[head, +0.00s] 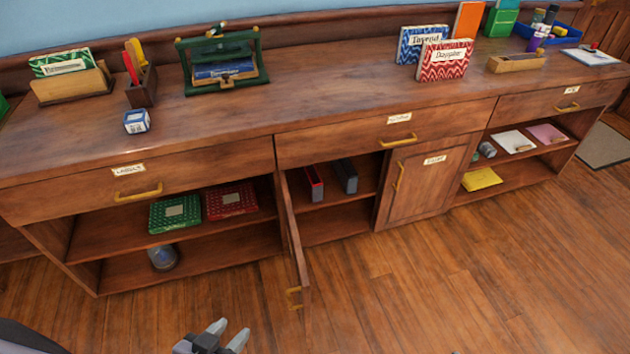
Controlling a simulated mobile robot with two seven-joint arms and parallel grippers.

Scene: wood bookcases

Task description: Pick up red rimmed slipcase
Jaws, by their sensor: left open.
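The red rimmed slipcase (314,184) stands upright on the shelf of the middle compartment, dark grey with a red edge facing out. A similar dark grey slipcase (345,176) stands just to its right, a small gap apart. The cabinet door (293,240) on the left of that compartment is swung open toward me. My left gripper (222,332) is at the bottom of the view, open and empty, low in front of the cabinet and well apart from the slipcase. My right gripper is not in view.
A shut door (420,180) covers the compartment to the right. Green (175,213) and red (231,200) boxes lie on the left shelf. The floor in front is clear.

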